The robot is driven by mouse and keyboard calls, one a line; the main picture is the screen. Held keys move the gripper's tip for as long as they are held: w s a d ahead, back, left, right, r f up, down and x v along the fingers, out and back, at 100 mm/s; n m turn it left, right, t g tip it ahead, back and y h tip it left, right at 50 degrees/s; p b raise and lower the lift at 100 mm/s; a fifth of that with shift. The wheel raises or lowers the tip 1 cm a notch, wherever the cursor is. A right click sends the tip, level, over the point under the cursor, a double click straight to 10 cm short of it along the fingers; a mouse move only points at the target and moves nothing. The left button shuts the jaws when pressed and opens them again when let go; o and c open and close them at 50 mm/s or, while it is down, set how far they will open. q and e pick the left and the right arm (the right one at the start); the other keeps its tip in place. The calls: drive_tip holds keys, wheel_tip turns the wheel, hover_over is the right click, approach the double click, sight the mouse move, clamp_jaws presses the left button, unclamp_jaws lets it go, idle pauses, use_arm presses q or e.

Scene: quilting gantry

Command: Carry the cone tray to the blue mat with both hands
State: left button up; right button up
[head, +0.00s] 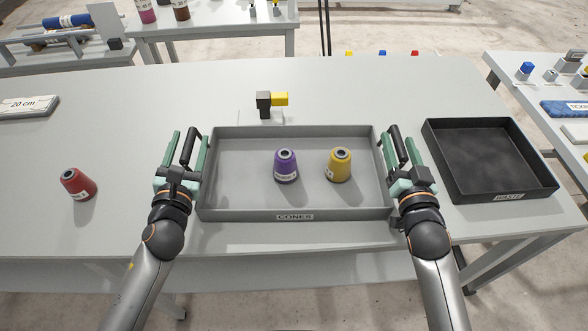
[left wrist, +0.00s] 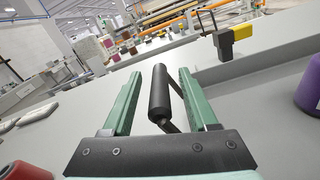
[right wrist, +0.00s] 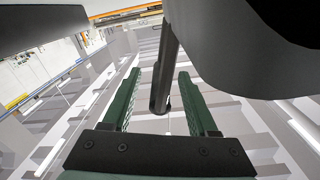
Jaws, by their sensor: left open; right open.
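The grey cone tray (head: 296,196), labelled CONES, rests on the table and holds a purple cone (head: 286,167) and a yellow cone (head: 339,165). My left gripper (head: 187,140) is open at the tray's left end. Its fingers stand on either side of the black left handle, which also shows in the left wrist view (left wrist: 159,92). My right gripper (head: 396,140) is open at the right end. The black right handle (right wrist: 163,75) shows between its fingers in the right wrist view. I cannot make out a blue mat for certain.
A black waste tray (head: 490,196) stands just right of the cone tray. A red cone (head: 77,184) stands at left. A black and yellow block (head: 271,103) is behind the tray. A side table at right holds a blue labelled item (head: 566,109) and small parts.

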use_arm(q)
drive_tip(key=shift+w, duration=0.15)
use_arm(e)
drive_tip(key=shift+w, duration=0.15)
use_arm(q)
clamp_jaws()
use_arm(e)
clamp_jaws()
idle(1.0)
